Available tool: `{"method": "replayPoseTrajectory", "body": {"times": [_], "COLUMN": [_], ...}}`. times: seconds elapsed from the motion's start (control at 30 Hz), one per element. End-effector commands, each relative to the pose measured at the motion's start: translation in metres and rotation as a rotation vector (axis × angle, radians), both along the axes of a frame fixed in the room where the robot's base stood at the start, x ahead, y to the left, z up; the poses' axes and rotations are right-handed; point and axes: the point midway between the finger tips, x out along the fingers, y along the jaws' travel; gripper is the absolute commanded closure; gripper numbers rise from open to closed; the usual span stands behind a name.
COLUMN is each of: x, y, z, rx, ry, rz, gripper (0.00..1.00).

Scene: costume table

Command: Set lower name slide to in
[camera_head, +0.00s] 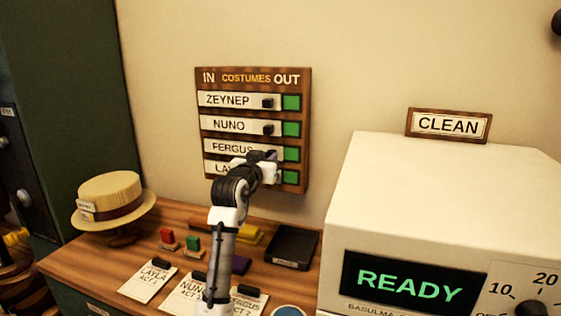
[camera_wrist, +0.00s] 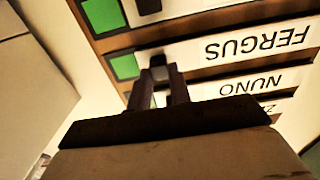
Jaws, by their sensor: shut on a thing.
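The wooden name board (camera_head: 253,75) hangs on the wall, with IN at its left and OUT at its right. Its name slides read ZEYNEP (camera_head: 228,100), NUNO (camera_head: 229,125), FERGUS (camera_head: 232,147) and, lowest, one partly hidden by my arm, starting LAY (camera_head: 216,168). Each slide sits toward the left, with a green patch bare at its right. My gripper (camera_head: 268,155) is at the FERGUS row. In the upside-down wrist view, its fingers (camera_wrist: 167,85) are shut on the black knob (camera_wrist: 158,67) of the FERGUS slide (camera_wrist: 260,42). The lowest slide's knob (camera_wrist: 148,6) is free.
Below the board, the wooden table holds a straw hat (camera_head: 110,188), name cards (camera_head: 148,283), small coloured blocks and a dark tray (camera_head: 292,246). A large white machine (camera_head: 440,195) reading READY stands close at the right. The wall above the board is clear.

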Motion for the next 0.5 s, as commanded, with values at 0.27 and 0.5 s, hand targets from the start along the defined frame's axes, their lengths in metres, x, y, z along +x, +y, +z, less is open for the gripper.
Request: {"method": "replayPoseTrajectory", "body": {"times": [0.27,0.5], "x": [0.0036,0.0035], "y": [0.0124,0.0132], "z": [-0.0001,0.0002], "rx": [0.000,0.000], "ry": [-0.001,-0.001], "rz": [0.002,0.004], "gripper": [1.00,0.65]}}
